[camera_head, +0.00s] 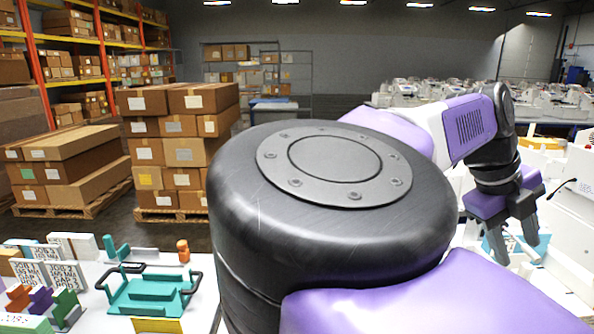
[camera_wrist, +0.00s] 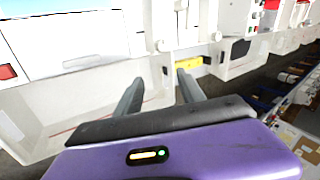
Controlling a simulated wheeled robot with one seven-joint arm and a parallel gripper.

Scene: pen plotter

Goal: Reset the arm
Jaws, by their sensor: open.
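My gripper (camera_head: 515,243) hangs at the right of the head view, fingers pointing down and spread apart with nothing between them. It is beside a white machine at the right edge. In the wrist view my gripper (camera_wrist: 158,85) shows two grey fingers apart, with white machine panels (camera_wrist: 75,45) beyond them. A small yellow piece (camera_wrist: 193,62) shows past the right finger. My purple and black arm fills the middle of the head view and hides much of what lies behind it.
A white table (camera_head: 205,290) at the lower left carries a teal tray (camera_head: 150,297), several coloured blocks and printed cards (camera_head: 45,272). Stacked boxes (camera_head: 180,150) on pallets and orange shelving (camera_head: 36,65) stand behind. White machines (camera_head: 575,210) crowd the right side.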

